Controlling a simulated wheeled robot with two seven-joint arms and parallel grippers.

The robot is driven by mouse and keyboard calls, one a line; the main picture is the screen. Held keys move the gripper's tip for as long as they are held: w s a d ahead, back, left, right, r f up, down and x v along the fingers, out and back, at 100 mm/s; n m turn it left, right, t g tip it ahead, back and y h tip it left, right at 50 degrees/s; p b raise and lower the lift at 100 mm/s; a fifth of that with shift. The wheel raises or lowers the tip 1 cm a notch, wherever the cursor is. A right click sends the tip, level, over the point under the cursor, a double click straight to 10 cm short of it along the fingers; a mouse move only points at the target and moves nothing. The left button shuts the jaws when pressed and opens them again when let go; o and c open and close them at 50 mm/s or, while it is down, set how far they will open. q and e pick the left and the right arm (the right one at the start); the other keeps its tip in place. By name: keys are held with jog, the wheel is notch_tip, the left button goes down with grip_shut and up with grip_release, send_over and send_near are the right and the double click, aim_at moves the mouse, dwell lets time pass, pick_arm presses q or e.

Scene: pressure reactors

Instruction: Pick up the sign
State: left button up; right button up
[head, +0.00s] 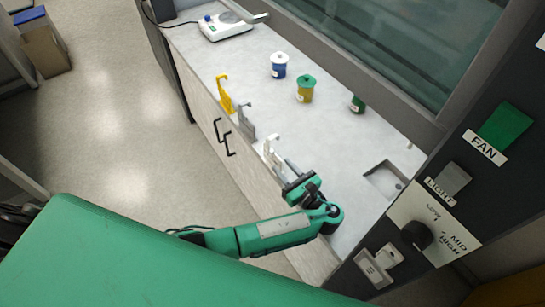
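My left gripper (288,170) is over the front edge of the grey counter, its fingers pointing up and left in the head view. Its fingertips are close to a white hook-shaped fixture (270,147) at that edge; I cannot tell whether they touch it. The finger gap is too small to read. I cannot make out a separate loose sign. Lettered plates reading FAN (485,148) and LIGHT (440,191) are on the dark panel at the right. My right gripper is not in view.
Yellow (225,96) and grey (246,121) hook-shaped fixtures stand along the counter (325,140) edge. Blue (279,66), yellow (305,89) and green (357,104) containers stand behind. A white device (226,28) is at the far end. A small sink (384,179) is at right.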

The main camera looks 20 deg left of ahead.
aim_at(282, 165)
pick_arm(q)
jog(key=p+x, duration=0.1)
jog(key=x, duration=0.2)
jog(key=shift+w+a, duration=0.2)
jog(key=shift+w, duration=0.15)
jog(key=shift+w+a+f, duration=0.1)
jog(key=shift+a+f, duration=0.1)
grip_shut()
jog(key=shift+r, duration=0.1)
jog(key=shift+r, duration=0.1)
